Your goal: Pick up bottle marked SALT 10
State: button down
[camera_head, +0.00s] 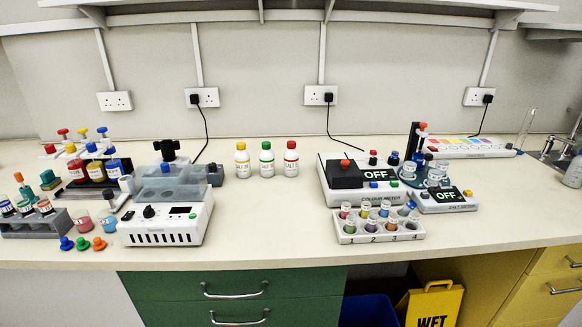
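Three white bottles stand upright in a row on the bench, behind its middle. One has a yellow cap (242,162), one a green cap (266,161) and one a red cap (291,160). Their labels begin with SALT, but the numbers are too small to read surely, so I cannot tell which is marked SALT 10. The bottles stand a little apart from each other. My gripper is not in view.
A white machine with a grey block (165,221) stands left of the bottles, and a colour meter (372,197) stands right. A rack of small vials (377,238) sits in front of the meter. The bench top (270,225) before the bottles is clear.

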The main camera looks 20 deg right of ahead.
aim_at(267, 158)
jog(key=i+j+z, duration=0.15)
jog(key=j, duration=0.2)
jog(key=i+j+z, duration=0.25)
jog(key=i+j, duration=0.2)
jog(key=j, duration=0.35)
